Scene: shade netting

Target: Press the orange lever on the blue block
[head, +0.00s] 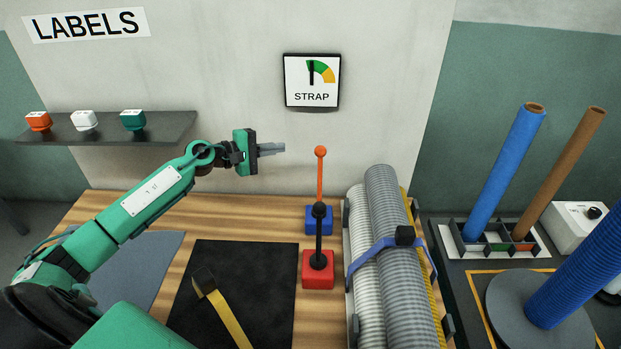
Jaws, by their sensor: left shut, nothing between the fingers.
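The blue block (318,221) stands on the wooden table, near its back edge. Its orange lever (320,175) points straight up and ends in an orange ball. A red block (318,272) with a black lever (319,235) stands in front of it, and the black lever hides part of the blue block. My left gripper (283,148) is shut and empty, in the air to the left of the orange ball. In the picture its fingertips are a short gap from the ball. My right gripper is not in view.
Grey rolls (384,230) with a blue strap lie right of the blocks. A black mat (230,280) with a yellow strap (225,312) lies on the left. A STRAP gauge (311,81) hangs on the wall. A shelf (105,130) holds three knobs. Upright tubes (504,170) stand at right.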

